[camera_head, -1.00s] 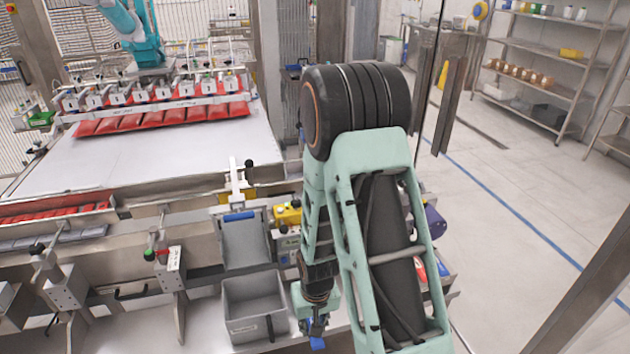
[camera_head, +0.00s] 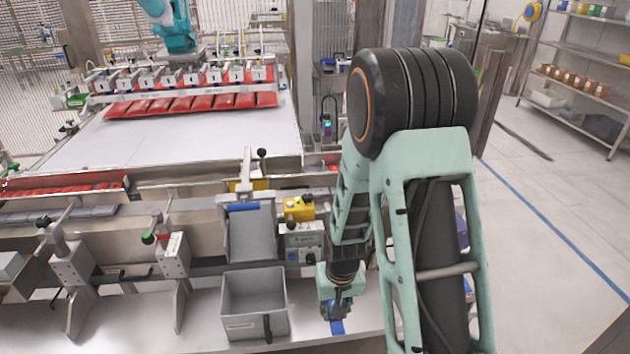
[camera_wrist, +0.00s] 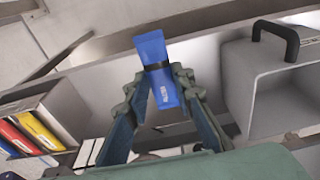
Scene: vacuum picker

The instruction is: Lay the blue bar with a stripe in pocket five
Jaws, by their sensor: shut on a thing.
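My gripper (camera_wrist: 160,82) is shut on the blue bar (camera_wrist: 156,72), its two fingers on either side of it. The bar has a dark stripe across its upper part and white lettering below. It stands lengthwise out beyond the fingertips. In the head view my gripper (camera_head: 338,306) hangs to the right of an open grey bin, with the blue bar (camera_head: 337,327) at its lower end.
The grey bin (camera_head: 228,326) has a dark handle, and a grey chute (camera_head: 250,236) sits behind it. In the wrist view, a box (camera_wrist: 52,112) with red and yellow items stands at left. A yellow unit (camera_head: 298,208) is behind my gripper. Bare metal surface surrounds the bin.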

